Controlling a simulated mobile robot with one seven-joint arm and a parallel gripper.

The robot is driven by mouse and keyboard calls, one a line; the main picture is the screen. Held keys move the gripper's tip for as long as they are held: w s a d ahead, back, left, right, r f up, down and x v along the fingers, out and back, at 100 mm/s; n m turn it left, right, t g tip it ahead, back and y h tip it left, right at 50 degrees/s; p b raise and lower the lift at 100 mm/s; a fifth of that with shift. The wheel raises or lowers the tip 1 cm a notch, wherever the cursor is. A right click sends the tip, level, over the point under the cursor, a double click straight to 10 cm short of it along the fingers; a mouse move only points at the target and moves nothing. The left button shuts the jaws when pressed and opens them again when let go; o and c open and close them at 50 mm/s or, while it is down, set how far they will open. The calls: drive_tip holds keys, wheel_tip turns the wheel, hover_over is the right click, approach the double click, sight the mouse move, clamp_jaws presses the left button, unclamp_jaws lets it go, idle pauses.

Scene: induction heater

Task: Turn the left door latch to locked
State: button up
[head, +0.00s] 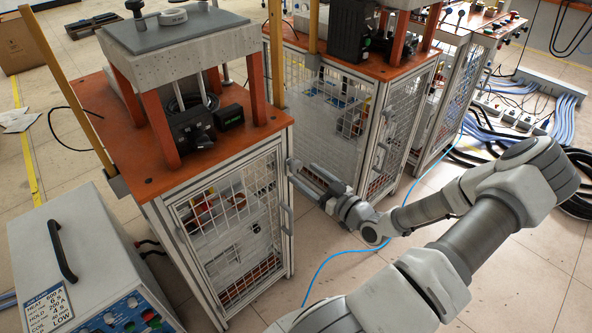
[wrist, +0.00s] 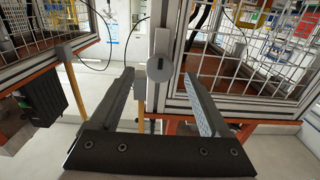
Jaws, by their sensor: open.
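The left cabinet's mesh door (head: 232,228) is closed or nearly so, under an orange top. A round grey latch knob (wrist: 160,68) sits on the metal frame post in the wrist view. My gripper (head: 293,171) is at the right front edge of that cabinet, near the top of the door. In the wrist view my gripper (wrist: 164,82) is open, with one finger on each side of the knob and visible space at both sides. Nothing is held. The fingers hide the latch in the head view, and I cannot tell its exact turn.
A door handle (head: 287,219) is just below my gripper. A second orange-topped cabinet (head: 375,82) stands close behind to the right. A grey control box (head: 80,265) is at front left. A blue cable (head: 335,256) crosses the otherwise clear floor under my arm.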

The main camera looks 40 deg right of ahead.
sight(298, 169)
drive_tip(key=w, duration=0.5)
drive_tip(key=shift+a+b, duration=0.2)
drive_tip(key=shift+b, duration=0.15)
clamp_jaws()
